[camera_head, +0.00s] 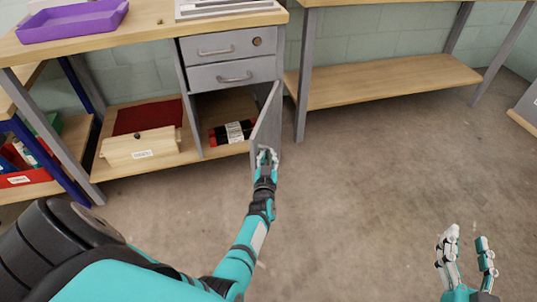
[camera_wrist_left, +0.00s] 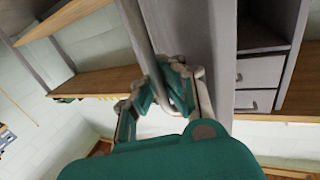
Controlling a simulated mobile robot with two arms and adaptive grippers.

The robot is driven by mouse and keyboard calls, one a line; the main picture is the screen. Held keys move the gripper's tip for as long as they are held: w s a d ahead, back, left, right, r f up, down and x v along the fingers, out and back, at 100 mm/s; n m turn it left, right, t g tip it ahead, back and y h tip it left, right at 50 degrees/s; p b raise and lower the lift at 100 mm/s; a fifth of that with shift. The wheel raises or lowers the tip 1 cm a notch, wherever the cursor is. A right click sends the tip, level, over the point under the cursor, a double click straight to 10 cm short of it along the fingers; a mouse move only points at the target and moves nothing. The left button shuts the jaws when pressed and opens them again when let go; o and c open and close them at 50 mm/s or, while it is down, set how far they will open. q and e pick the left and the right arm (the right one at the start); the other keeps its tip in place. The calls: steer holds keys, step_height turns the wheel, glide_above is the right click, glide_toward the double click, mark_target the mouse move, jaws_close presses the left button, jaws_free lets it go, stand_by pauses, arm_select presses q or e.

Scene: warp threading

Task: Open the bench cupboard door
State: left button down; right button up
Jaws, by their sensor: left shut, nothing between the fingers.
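The grey cupboard door (camera_head: 267,122) under the bench drawers stands swung open, seen nearly edge-on in the head view. It also shows as a grey panel in the left wrist view (camera_wrist_left: 195,35). My left gripper (camera_head: 266,153) is at the door's lower front part, its fingers shut with nothing held. In the left wrist view its fingers (camera_wrist_left: 168,92) are close against the door; whether they touch it I cannot tell. The open cupboard shows a red and black item with a white label (camera_head: 232,132). My right gripper (camera_head: 467,243) is open and empty, low at the right.
Two drawers (camera_head: 229,74) sit above the cupboard. A purple tray (camera_head: 75,22) is on the bench top (camera_head: 150,25). A wooden box (camera_head: 140,146) is on the lower shelf. A second bench with a low shelf (camera_head: 385,80) stands right. The floor (camera_head: 370,160) between is clear.

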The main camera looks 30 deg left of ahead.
arm_select(q)
steer(key=shift+d+f+g, duration=0.3)
steer(key=shift+d+f, duration=0.05)
steer(key=shift+d, duration=0.25)
arm_select(e)
steer(key=shift+w+d+f, duration=0.15)
steer(key=shift+d+f, duration=0.15)
steer(key=shift+d, duration=0.15)
arm_select(q)
steer(key=shift+w, duration=0.1)
steer(key=c, duration=1.6)
jaws_free()
steer(key=shift+r, duration=0.2)
steer(key=shift+c, duration=0.2)
arm_select(e)
steer(key=shift+r, duration=0.1)
arm_select(q)
steer(key=shift+r, duration=0.1)
steer(key=shift+a, duration=0.15)
